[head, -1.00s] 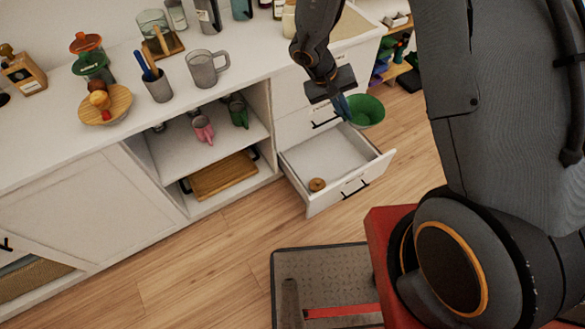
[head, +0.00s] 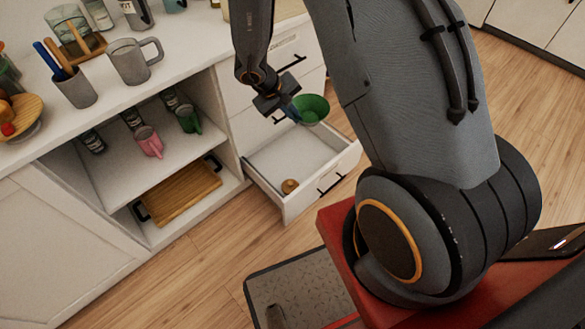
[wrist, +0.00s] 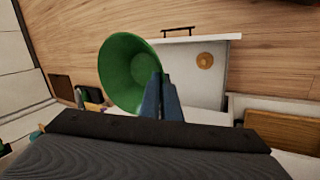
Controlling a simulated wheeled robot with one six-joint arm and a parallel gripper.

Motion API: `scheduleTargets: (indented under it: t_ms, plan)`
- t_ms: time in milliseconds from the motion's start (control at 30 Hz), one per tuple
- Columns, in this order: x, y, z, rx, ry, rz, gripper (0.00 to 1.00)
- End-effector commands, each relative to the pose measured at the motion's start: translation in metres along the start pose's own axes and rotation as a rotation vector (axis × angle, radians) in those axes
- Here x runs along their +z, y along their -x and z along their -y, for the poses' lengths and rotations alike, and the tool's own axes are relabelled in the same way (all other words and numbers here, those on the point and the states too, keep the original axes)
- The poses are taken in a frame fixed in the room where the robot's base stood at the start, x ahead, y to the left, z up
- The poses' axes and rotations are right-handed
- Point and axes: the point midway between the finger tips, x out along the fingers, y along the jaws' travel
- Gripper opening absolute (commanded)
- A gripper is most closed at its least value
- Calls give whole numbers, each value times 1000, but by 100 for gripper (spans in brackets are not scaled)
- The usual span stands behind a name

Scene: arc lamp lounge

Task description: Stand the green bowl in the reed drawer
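The green bowl (head: 312,108) is held by its rim in my gripper (head: 290,110), over the far right part of the open drawer (head: 262,178). In the wrist view the blue fingers (wrist: 161,97) are shut on the near wall of the bowl (wrist: 128,72). The bowl is tilted, its mouth facing the wrist camera. The drawer (wrist: 190,88) lies beyond it, white inside, with a small round tan item (head: 290,186) near its front left corner. That item also shows in the wrist view (wrist: 205,61). The bowl's height above the drawer floor is hard to tell.
An open cabinet left of the drawer holds a pink mug (head: 149,142), a green mug (head: 188,119) and a wooden tray (head: 180,193). A grey mug (head: 134,61) and a pen cup (head: 76,88) stand on the counter. The wooden floor before the drawer is clear.

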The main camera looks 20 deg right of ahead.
Motion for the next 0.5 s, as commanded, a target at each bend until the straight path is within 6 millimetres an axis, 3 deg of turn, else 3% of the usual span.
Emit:
scheduleTargets:
  t_ms: [33,500]
  plan:
    - [-6,-21,4,1,3,-2,0]
    - [-38,-142,16,3,65,-37,0]
